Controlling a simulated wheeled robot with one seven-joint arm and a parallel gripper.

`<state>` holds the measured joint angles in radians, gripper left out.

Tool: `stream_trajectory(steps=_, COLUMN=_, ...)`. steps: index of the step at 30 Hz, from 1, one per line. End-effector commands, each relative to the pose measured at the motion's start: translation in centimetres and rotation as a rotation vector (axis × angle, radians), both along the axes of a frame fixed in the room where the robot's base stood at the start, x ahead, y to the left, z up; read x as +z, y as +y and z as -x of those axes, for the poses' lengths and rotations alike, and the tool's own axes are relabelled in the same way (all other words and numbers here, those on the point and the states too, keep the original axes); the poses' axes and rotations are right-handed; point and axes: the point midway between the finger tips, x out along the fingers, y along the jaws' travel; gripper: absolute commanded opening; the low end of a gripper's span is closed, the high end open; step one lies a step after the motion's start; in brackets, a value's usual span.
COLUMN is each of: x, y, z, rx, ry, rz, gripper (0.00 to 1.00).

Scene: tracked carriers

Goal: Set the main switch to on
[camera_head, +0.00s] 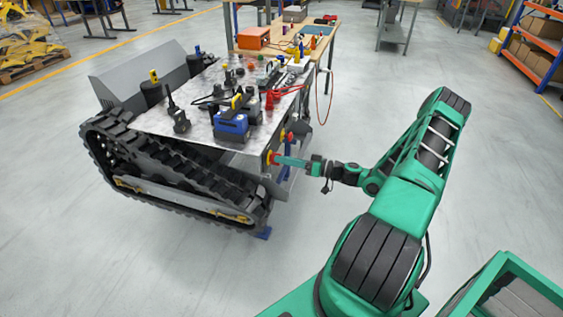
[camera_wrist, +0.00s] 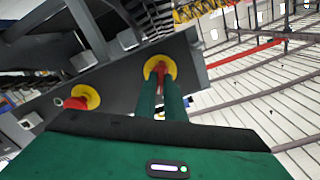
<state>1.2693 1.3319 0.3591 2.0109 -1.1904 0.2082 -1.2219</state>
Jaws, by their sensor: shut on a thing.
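The main switch, a red handle on a round yellow plate (camera_wrist: 152,64), is on the dark end panel of the tracked carrier (camera_wrist: 120,88). My gripper (camera_wrist: 162,88) reaches straight at it, its two green fingers shut on the red handle, one on each side. The fingers hide part of the handle, so I cannot tell its exact setting. In the head view the yellow plate (camera_head: 269,158) shows at the carrier's near right end, with my gripper (camera_head: 279,160) against it.
A red mushroom button (camera_wrist: 74,103) on a yellow disc sits left of the switch on the same panel. The carrier's top (camera_head: 160,122) holds tools and a blue device (camera_head: 231,127). A wooden workbench (camera_head: 325,40) stands behind. Floor to the right is open.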

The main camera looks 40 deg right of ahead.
Motion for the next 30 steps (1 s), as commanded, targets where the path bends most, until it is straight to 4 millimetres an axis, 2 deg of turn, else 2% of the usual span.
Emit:
stream_trajectory(steps=21, x=-0.25, y=-0.37, z=-0.19, rx=-0.005, ry=0.413, rz=-0.529, gripper=0.0)
stream_trajectory(steps=30, x=-0.39, y=-0.44, z=-0.23, rx=-0.007, ry=0.549, rz=-0.702, gripper=0.0)
